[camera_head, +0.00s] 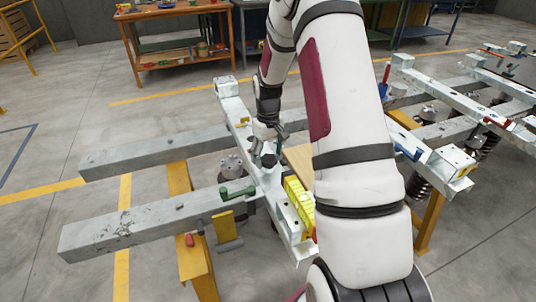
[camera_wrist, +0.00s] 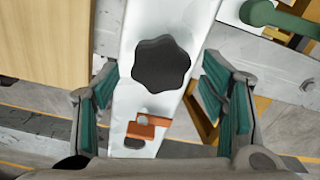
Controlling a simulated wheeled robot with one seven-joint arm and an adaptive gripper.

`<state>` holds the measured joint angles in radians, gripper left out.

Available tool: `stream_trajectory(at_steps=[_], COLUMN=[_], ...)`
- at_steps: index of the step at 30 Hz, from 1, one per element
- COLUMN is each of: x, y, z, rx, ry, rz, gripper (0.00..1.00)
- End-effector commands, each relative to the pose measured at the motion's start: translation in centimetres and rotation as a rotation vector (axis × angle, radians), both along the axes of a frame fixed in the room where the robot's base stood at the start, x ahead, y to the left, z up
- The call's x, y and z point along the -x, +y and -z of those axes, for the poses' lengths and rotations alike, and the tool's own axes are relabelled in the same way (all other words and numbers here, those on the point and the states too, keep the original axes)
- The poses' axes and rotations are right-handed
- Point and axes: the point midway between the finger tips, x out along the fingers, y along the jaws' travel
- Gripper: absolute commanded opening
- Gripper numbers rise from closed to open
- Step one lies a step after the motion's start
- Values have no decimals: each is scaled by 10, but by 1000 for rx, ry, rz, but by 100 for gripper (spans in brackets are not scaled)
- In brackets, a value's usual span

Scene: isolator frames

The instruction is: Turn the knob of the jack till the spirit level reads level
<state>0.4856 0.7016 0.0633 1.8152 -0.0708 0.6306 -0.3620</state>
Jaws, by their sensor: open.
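A black star-shaped knob (camera_wrist: 161,63) sits on a white metal crossbeam (camera_wrist: 185,20) in the wrist view. In the head view the dark knob (camera_head: 268,160) shows just under my gripper (camera_head: 266,140). My gripper is open. In the wrist view its teal-padded fingers (camera_wrist: 160,78) stand on either side of the knob, with gaps at both sides. I cannot tell how far above the knob the fingertips are. No spirit level bubble can be read in either view. An orange bracket with a small pale round part (camera_wrist: 148,125) lies on the crossbeam near the knob.
Grey beams (camera_head: 140,222) rest on yellow stands. A wooden board (camera_wrist: 45,40) lies left of the crossbeam. A second frame stands right, workbenches behind.

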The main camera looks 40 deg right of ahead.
Motion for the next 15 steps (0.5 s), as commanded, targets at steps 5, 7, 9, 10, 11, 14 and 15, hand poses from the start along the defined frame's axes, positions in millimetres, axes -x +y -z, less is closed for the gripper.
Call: stream_trajectory(at_steps=[5,7,9,10,11,14,15], x=[-1,-1,-1,-2,-2,-1,-2], y=[-1,-1,-1,-1,-1,0,0], z=[-22,-36,-51,-58,-64,-83,-90], rx=[2,3,3,3,3,2,2], ry=[-4,-5,-6,-6,-7,-5,-6], rz=[0,0,0,0,0,0,0], gripper=[65,65,65,65,65,65,65])
